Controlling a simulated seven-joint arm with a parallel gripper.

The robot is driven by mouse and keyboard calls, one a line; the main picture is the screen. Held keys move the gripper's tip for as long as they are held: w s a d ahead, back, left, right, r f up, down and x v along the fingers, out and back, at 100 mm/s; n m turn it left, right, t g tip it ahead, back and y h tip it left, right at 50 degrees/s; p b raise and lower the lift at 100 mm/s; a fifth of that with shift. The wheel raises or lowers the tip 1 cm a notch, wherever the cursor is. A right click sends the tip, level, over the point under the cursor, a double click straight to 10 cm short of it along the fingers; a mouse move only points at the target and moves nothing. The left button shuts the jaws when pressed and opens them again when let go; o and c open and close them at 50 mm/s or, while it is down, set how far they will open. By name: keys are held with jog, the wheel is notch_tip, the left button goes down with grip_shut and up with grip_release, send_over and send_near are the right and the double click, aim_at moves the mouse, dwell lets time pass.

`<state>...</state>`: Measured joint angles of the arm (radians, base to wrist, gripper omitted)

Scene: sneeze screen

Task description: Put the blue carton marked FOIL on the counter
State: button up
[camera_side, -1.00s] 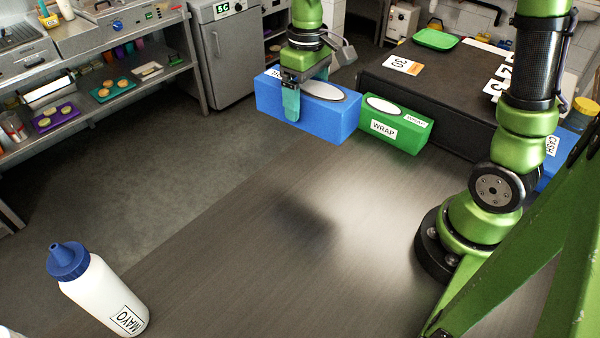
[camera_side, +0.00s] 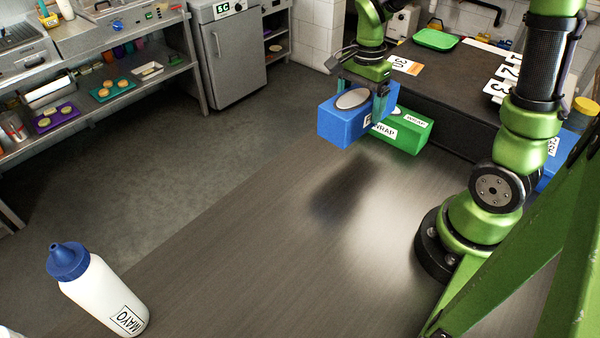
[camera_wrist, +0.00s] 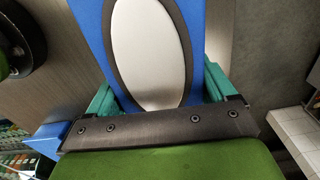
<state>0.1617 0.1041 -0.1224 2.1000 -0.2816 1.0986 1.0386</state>
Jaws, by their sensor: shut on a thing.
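The blue carton (camera_side: 340,122) hangs in my gripper (camera_side: 366,100), above the dark counter (camera_side: 290,240). My gripper is shut on it, with teal fingers on either side. Its white oval top faces up, and only part of its label shows on the side. A dark shadow lies on the counter below and left of it, apart from the carton. In the wrist view the carton (camera_wrist: 200,40) fills the upper middle between the fingers, its oval toward the camera.
A green WRAP carton (camera_side: 408,134) stands just right of and behind the blue carton, partly hidden by it. A raised black surface (camera_side: 440,85) is behind. A MAYO bottle (camera_side: 105,290) stands at the front left. The middle of the counter is clear.

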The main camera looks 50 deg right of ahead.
jog(key=m, duration=0.1)
jog(key=d+m, duration=0.1)
jog(key=m, duration=0.1)
jog(key=s+f+m, duration=0.1)
jog(key=shift+d+m, duration=0.15)
jog(key=shift+m, duration=0.25)
jog(key=m, duration=0.2)
jog(key=s+d+m, duration=0.1)
jog(key=m, duration=0.1)
jog(key=shift+f, duration=0.35)
jog(key=m, duration=0.4)
jog(key=shift+s+d+f, duration=0.25)
jog(key=shift+d+f, duration=0.05)
jog(key=m, duration=0.4)
jog(key=shift+d+f, duration=0.1)
jog(key=shift+f, duration=0.05)
notch_tip(320, 180, down, 3)
jog(key=shift+f+m, duration=0.1)
jog(key=shift+m, duration=0.2)
jog(key=shift+w+f, duration=0.1)
jog(key=shift+f, duration=2.3)
jog(key=o, duration=1.2)
jog(key=shift+f, duration=0.15)
